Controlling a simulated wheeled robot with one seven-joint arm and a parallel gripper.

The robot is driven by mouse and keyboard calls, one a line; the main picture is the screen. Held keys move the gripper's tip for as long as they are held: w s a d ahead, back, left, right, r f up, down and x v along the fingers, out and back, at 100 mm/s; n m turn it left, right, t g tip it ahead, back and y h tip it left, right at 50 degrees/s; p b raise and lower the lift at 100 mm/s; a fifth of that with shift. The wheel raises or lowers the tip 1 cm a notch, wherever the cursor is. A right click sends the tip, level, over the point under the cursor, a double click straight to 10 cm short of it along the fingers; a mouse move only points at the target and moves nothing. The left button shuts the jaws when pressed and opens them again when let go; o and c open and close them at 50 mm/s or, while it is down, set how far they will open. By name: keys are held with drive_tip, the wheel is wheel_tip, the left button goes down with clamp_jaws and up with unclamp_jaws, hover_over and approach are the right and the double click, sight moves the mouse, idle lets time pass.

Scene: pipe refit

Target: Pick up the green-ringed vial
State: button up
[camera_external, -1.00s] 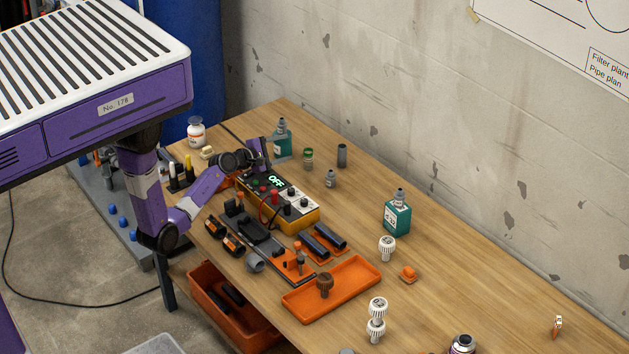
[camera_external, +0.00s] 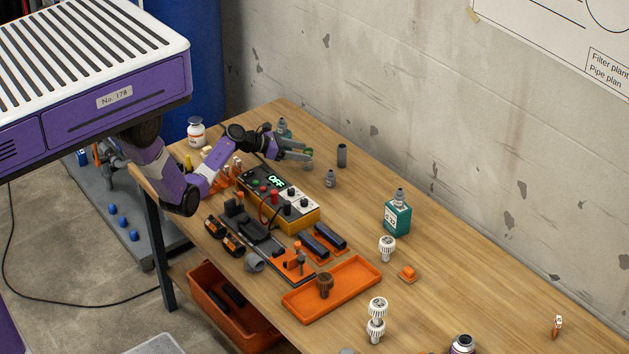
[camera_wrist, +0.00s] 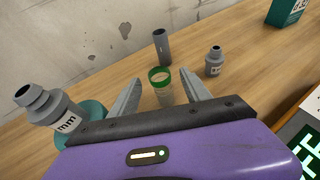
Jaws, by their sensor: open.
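The green-ringed vial (camera_wrist: 160,84) is a small clear vial with a green ring at its top. In the wrist view it stands upright on the table, with its lower part between or just beyond my fingers. My gripper (camera_wrist: 162,92) is open, one grey finger on each side of the vial. I cannot tell whether either finger touches it. In the external view my gripper (camera_external: 309,154) is at the back of the table, and the vial (camera_external: 309,151) is mostly hidden at its fingertips.
A grey cylinder (camera_wrist: 162,46) stands just beyond the vial. A small grey bottle (camera_wrist: 214,61) is to its right. A teal bottle with a grey neck (camera_wrist: 88,110) is close on the left. The yellow meter (camera_external: 285,205) lies in front of my arm.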

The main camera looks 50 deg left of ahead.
sight(308, 152)
drive_tip(key=shift+x, duration=1.55)
drive_tip(key=shift+c, duration=0.3)
clamp_jaws()
drive_tip(key=shift+r, duration=0.1)
